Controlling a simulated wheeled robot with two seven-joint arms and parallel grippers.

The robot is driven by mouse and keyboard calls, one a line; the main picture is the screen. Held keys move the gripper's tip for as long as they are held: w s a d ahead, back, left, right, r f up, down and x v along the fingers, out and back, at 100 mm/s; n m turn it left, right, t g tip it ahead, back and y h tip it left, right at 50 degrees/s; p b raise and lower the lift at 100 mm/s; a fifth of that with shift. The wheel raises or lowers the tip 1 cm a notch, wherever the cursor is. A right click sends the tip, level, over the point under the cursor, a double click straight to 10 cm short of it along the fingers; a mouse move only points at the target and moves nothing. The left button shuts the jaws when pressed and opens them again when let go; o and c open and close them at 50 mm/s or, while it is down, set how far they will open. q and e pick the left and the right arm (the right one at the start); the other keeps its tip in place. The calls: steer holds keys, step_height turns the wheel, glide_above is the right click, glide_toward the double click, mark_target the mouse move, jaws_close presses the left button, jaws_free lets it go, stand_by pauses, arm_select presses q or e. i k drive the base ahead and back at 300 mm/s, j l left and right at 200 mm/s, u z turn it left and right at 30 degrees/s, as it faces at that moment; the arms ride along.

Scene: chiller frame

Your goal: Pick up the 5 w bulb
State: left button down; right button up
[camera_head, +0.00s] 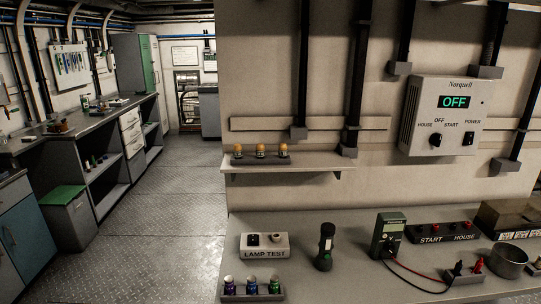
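Three small amber-topped bulbs stand upright in a dark holder (262,161) on the wall shelf: a left one (238,150), a middle one (260,150) and a right one (283,149). No wattage marking is readable, so I cannot tell which is the 5 w bulb. Neither of my grippers is in view.
A lamp test box (264,252), a black flashlight (325,247) and a green meter (389,235) with leads stand on the bench (320,285). A metal bowl (509,260) is at right. The wall control box (446,117) reads OFF. The aisle floor at left is clear.

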mark_target(283, 150)
steer(key=z, duration=0.3)
steer(key=i+j+z, duration=0.15)
steer(key=j+z, duration=0.25)
steer(key=j, duration=0.25)
steer(key=i+j+z, duration=0.1)
steer(key=j+z, duration=0.35)
steer(key=j, duration=0.25)
